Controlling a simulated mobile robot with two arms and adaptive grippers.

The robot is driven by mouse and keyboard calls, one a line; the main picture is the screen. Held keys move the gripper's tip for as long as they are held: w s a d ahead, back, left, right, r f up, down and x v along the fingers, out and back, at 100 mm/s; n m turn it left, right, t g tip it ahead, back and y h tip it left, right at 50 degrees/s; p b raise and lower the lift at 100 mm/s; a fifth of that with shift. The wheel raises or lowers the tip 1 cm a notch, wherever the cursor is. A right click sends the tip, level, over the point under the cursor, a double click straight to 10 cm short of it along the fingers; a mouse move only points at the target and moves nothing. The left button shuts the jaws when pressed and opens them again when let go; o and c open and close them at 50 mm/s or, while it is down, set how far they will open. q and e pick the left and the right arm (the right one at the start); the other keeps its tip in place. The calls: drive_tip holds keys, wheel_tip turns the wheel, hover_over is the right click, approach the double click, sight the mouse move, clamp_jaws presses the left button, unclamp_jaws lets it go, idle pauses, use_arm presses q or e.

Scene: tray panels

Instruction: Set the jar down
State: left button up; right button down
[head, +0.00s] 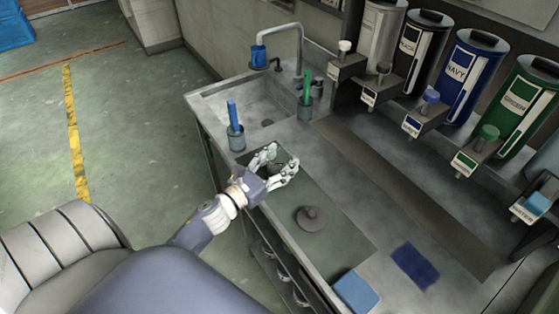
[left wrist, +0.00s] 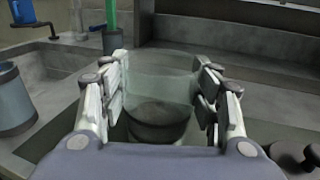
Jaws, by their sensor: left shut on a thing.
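My left gripper (head: 277,163) is over the dark green mat (head: 338,228) on the counter. In the left wrist view its fingers (left wrist: 163,98) are closed around the sides of a clear glass jar (left wrist: 157,75). The jar looks upright, with something dark in its lower part. Its base is partly hidden by my gripper, and I cannot tell whether it touches the mat. A dark round lid with a knob (head: 311,217) lies on the mat, apart from the jar; it also shows at the lower right of the left wrist view (left wrist: 292,160). My right gripper is out of view.
A cup with a blue handle (head: 235,137) stands left of my gripper, and one with a green handle (head: 305,106) stands behind, by the sink (head: 265,112). Labelled dispensers (head: 472,65) line the back. Blue cloths (head: 414,265) lie at the front right. The mat around the lid is clear.

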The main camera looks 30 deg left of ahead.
use_arm(q)
drive_tip(key=shift+f, duration=0.1)
drive_tip(key=o, duration=1.4)
drive_tip(key=shift+o, duration=0.2)
drive_tip(key=s+a+b, duration=0.1)
drive_tip(key=s+b, duration=0.2)
drive_tip(key=s, duration=0.9)
drive_tip(key=shift+a, duration=0.35)
